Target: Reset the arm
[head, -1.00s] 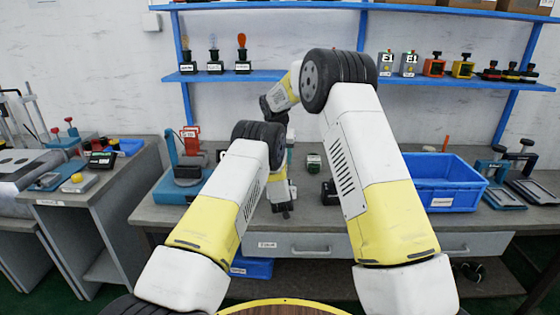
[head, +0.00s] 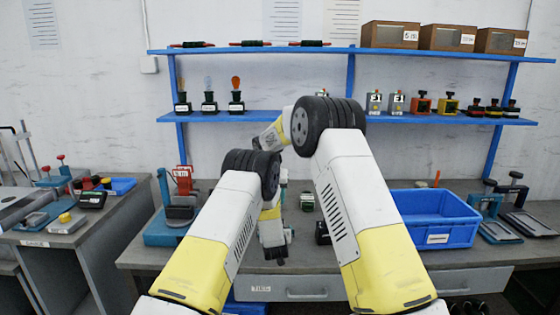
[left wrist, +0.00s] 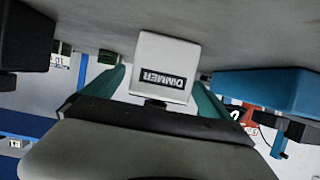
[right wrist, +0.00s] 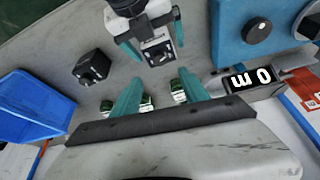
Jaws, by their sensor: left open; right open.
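My left gripper (head: 274,252) hangs near the table's front edge. In the left wrist view its teal fingers (left wrist: 158,76) are open, on either side of a white block labelled DIMMER (left wrist: 163,58). I cannot tell whether they touch it. My right gripper (head: 283,182) points down over the table farther back, partly hidden by my arms. In the right wrist view its teal fingers (right wrist: 161,77) are open with nothing held between them. The left gripper also shows at the top of that view, with a dark square-faced part between its fingers.
A blue bin (head: 440,238) stands right on the table (head: 400,261). A black block (right wrist: 92,67) and small green-and-white blocks (right wrist: 147,103) lie near the right gripper. A blue-based device (head: 160,232) stands left. A blue shelf (head: 290,117) with parts is behind.

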